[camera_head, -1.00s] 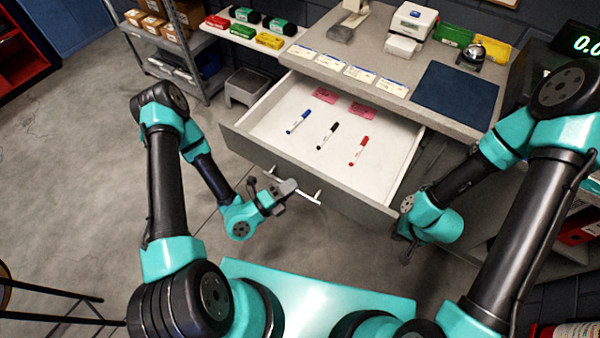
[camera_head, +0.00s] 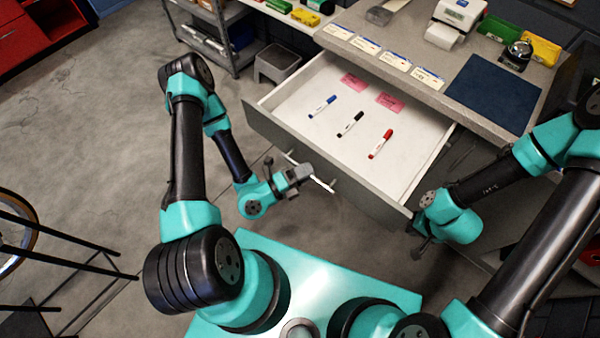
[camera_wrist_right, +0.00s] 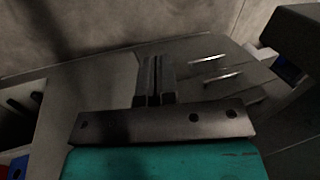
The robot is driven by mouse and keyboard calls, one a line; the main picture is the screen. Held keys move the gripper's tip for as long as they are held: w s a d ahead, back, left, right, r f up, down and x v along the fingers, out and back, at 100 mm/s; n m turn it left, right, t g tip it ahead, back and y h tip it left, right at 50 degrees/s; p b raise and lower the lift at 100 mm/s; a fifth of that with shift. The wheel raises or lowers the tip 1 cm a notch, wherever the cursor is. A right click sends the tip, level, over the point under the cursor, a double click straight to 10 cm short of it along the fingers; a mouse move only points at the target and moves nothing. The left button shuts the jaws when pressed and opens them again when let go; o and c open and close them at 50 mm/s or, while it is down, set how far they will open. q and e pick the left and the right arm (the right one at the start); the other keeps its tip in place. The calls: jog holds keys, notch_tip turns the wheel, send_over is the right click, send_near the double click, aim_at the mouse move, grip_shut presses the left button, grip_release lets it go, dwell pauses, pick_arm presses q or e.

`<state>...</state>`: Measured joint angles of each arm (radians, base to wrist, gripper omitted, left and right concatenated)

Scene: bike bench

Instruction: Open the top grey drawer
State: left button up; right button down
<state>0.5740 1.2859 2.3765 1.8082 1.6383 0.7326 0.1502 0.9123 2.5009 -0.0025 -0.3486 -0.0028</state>
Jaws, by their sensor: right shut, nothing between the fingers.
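The top grey drawer (camera_head: 300,162) stands pulled out from under the workbench, its white inside showing. A blue marker (camera_head: 322,107), a black marker (camera_head: 350,124), a red marker (camera_head: 380,144) and two pink notes lie in it. My left gripper (camera_head: 303,174) is at the drawer's pale bar handle (camera_head: 322,184) and covers part of it. Whether its fingers are closed around the bar cannot be made out. My right gripper (camera_head: 420,245) is low beside the drawer's right front corner, apart from the handle. In the right wrist view its fingers (camera_wrist_right: 155,80) are shut and empty.
The bench top (camera_head: 440,70) carries label cards, a dark blue mat (camera_head: 493,92), a white device (camera_head: 459,14) and coloured boxes. A grey stool (camera_head: 278,62) stands left of the bench. Two more bar handles (camera_wrist_right: 208,59) show in the right wrist view.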

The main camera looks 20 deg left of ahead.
pick_arm(q)
jog(key=shift+s, duration=0.1)
jog(key=v, duration=1.7)
jog(key=shift+a+f, duration=0.1)
dwell(0.5)
jog(key=x, duration=1)
jog(key=shift+s+a, duration=0.1)
jog(key=shift+a, duration=0.05)
dwell(0.5)
jog(key=shift+x, duration=3.95)
jog(key=shift+s, duration=0.15)
